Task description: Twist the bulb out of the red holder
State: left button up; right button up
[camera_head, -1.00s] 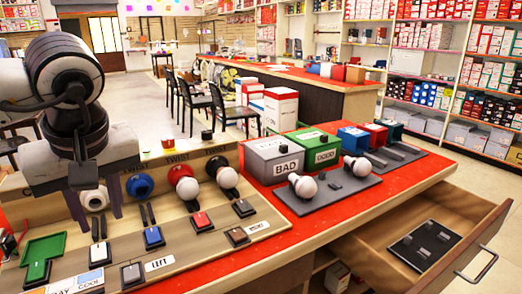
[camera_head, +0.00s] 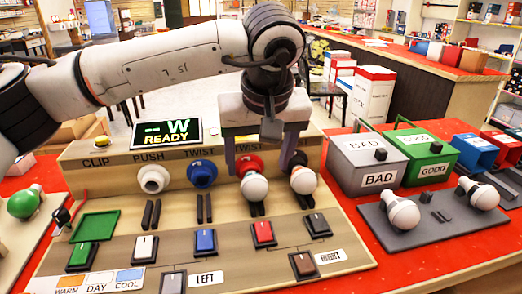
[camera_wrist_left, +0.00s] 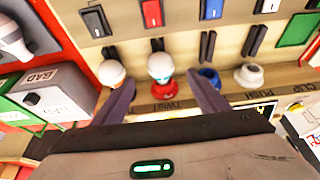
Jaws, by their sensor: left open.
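The red holder (camera_head: 246,162) is on the sloped face of the wooden test board, with a white bulb (camera_head: 254,187) seated in it. My left gripper (camera_head: 262,165) is open and empty, pointing down, one finger on each side of the red holder and bulb. In the left wrist view the bulb (camera_wrist_left: 160,66) and red holder (camera_wrist_left: 166,90) lie between the spread fingers (camera_wrist_left: 160,95), with gaps on both sides. The right finger in the head view hangs close to the neighbouring dark holder, which has another white bulb (camera_head: 303,181). My right gripper is not in view.
A blue holder (camera_head: 202,174) and a white holder (camera_head: 153,179), both empty, sit left of the red one. A display (camera_head: 167,133) reads READY. BAD (camera_head: 370,160) and GOOD (camera_head: 423,153) boxes stand right, behind a grey tray (camera_head: 424,233) with two bulbs. A green bulb (camera_head: 25,202) lies left.

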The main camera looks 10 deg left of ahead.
aim_at(254, 183)
pick_arm(q)
jog(key=x, duration=0.3)
jog(key=shift+s+f, duration=0.15)
jog(key=shift+s, duration=0.05)
jog(key=x, duration=0.3)
jog(key=shift+w+f, duration=0.1)
jog(key=shift+f, duration=0.15)
jog(key=shift+w+a+f+b, duration=0.15)
jog(key=shift+w+f+b, duration=0.15)
jog(key=shift+f, duration=0.2)
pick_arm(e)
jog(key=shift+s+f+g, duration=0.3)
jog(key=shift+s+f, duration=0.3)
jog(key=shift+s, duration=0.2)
pick_arm(q)
jog(key=c, duration=1.1)
jog(key=shift+c, duration=0.2)
jog(key=shift+s+a+t+h+b, duration=0.15)
jog(key=shift+t+h+b, duration=0.35)
jog(key=shift+h+b, duration=0.75)
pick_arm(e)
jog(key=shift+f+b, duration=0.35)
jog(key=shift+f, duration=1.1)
pick_arm(q)
jog(key=shift+y, duration=0.35)
